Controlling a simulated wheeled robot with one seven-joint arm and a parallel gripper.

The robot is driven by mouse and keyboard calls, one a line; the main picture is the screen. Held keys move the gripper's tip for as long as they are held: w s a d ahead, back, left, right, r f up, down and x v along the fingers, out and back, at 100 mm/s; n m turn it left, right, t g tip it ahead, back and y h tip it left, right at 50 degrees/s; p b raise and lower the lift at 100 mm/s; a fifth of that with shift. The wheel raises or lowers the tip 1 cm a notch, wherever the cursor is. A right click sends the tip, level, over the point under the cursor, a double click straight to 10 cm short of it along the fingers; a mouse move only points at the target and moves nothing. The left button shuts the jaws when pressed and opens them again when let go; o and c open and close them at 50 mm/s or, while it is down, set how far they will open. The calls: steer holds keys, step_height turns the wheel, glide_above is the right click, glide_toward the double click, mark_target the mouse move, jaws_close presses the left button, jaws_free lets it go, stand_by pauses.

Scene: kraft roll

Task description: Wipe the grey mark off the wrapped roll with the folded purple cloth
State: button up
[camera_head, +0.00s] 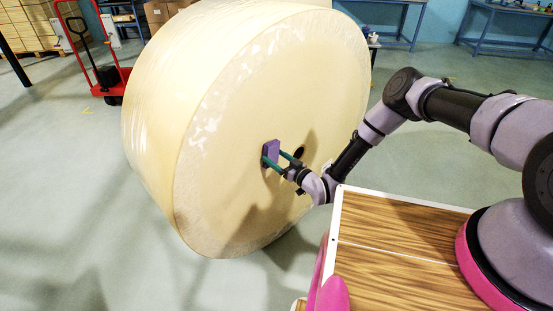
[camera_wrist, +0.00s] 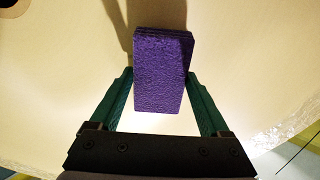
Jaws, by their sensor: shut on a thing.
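The large cream wrapped roll (camera_head: 235,115) stands on its curved side, its flat end face turned towards my arm. The folded purple cloth (camera_head: 271,152) is upright at that face, left of the dark core hole (camera_head: 299,152). My gripper (camera_head: 273,158) is shut on the cloth, with a green finger on each side. In the wrist view the cloth (camera_wrist: 159,70) sits between the fingertips, close to the pale face of the roll (camera_wrist: 60,85). I cannot tell whether it touches the face. No grey mark shows in either view; the cloth and gripper cover part of the face.
Blue workbenches (camera_head: 505,45) line the back right. The grey floor (camera_head: 60,190) left of the roll is clear.

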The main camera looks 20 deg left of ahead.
steer(key=shift+w+a, duration=0.3)
steer(key=shift+a, duration=0.25)
steer(key=shift+w+d, duration=1.9)
steer(key=shift+w, duration=1.3)
steer(key=shift+s+a, duration=0.65)
steer(key=shift+s, duration=0.45)
steer(key=shift+s+a, duration=0.7)
steer(key=shift+s, duration=0.35)
steer(key=shift+s+a, duration=0.65)
steer(key=shift+s, duration=0.45)
steer(key=shift+d, duration=0.1)
steer(key=shift+s+d, duration=0.25)
steer(key=shift+d, duration=0.35)
steer(key=shift+v, duration=2.35)
